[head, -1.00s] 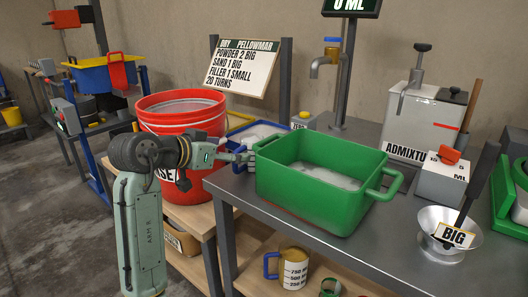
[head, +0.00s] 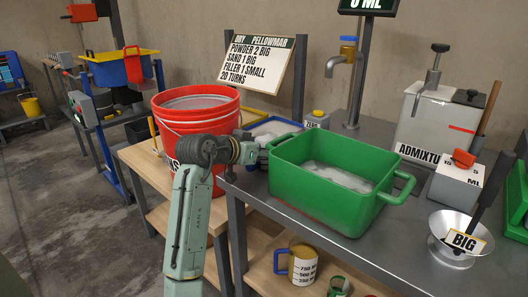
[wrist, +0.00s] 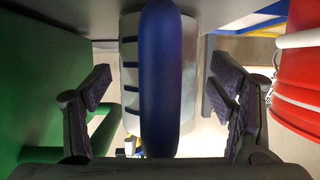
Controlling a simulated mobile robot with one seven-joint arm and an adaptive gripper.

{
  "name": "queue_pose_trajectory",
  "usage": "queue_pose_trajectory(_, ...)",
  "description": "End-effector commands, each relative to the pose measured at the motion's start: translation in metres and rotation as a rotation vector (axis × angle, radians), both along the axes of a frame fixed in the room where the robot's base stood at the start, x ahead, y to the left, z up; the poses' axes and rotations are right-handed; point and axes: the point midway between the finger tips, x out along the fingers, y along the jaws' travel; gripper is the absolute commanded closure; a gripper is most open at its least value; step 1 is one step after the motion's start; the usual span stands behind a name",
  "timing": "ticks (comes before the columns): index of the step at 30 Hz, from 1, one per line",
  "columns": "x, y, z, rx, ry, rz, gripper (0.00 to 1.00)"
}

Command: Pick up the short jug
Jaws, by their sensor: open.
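A white jug with dark level marks (wrist: 129,75) and a thick blue handle (wrist: 160,85) fills the middle of the wrist view. My gripper (wrist: 160,90) is open, with one finger on each side of the handle; I see no clear contact. In the head view my gripper (head: 250,152) is at the table's left end, between the red bucket and the green tub, mostly hidden by my arm. This jug is largely hidden there. Another white jug (head: 302,266), with yellow rim, blue handle and marks up to 750, stands on the lower shelf.
The green tub (head: 325,205) stands close on one side, the red bucket (head: 200,115) on the other. They also border the wrist view, the tub (wrist: 40,90) left and bucket (wrist: 298,75) right. A metal scoop (head: 455,240) labelled BIG lies farther right on the grey table.

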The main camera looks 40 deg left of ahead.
Motion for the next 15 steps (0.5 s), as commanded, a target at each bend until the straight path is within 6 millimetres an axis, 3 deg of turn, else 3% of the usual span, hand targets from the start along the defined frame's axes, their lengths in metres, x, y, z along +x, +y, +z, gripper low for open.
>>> queue_pose_trajectory(15, -0.0005, -0.0001, 0.0002, 0.0, 0.0, 0.0, 0.54)
